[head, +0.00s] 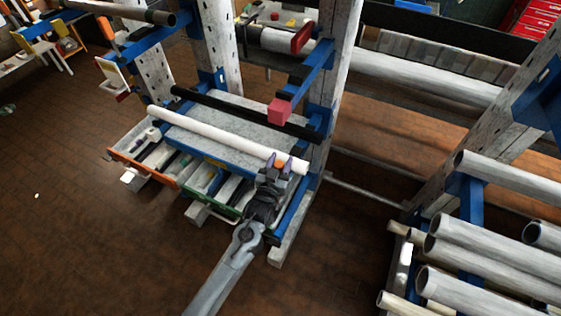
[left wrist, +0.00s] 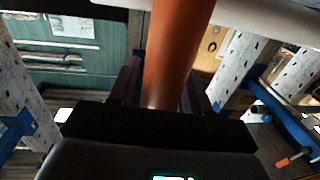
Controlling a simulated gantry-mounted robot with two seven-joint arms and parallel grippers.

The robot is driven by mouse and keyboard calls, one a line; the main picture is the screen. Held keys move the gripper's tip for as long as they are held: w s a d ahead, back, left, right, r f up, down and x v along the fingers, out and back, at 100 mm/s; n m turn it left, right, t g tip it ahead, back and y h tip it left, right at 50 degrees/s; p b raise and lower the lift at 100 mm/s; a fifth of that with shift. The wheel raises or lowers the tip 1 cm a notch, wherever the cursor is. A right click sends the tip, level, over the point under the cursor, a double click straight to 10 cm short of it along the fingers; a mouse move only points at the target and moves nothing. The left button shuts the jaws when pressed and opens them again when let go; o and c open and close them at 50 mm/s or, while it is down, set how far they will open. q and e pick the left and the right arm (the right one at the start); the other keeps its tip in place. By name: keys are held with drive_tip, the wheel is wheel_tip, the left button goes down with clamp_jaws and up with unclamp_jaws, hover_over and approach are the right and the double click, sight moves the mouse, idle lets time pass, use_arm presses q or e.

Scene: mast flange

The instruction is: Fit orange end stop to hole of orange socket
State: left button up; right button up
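My left gripper (head: 281,166), with purple-grey fingers, is at the right end of the shelf rack. A small orange piece, which I take to be the orange end stop (head: 280,163), shows between its fingertips. In the left wrist view the orange end stop (left wrist: 178,50) is a long rounded orange-brown body. It stands out from between the dark fingers (left wrist: 165,92), which press close on both sides. The fingers look shut on it. I cannot make out an orange socket with certainty in either view. My right gripper is not in view.
A white tube (head: 215,133) lies across the rack just behind the gripper. Open drawers (head: 160,158) stick out below. A pink-red block (head: 280,111) ends a blue arm above. The floor (head: 80,230) at left is clear.

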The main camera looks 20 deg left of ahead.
use_arm(q)
drive_tip(key=o, duration=0.3)
drive_tip(key=s+p, duration=0.1)
drive_tip(key=s, duration=0.9)
drive_tip(key=shift+s+d, duration=0.25)
drive_tip(key=shift+s, duration=0.15)
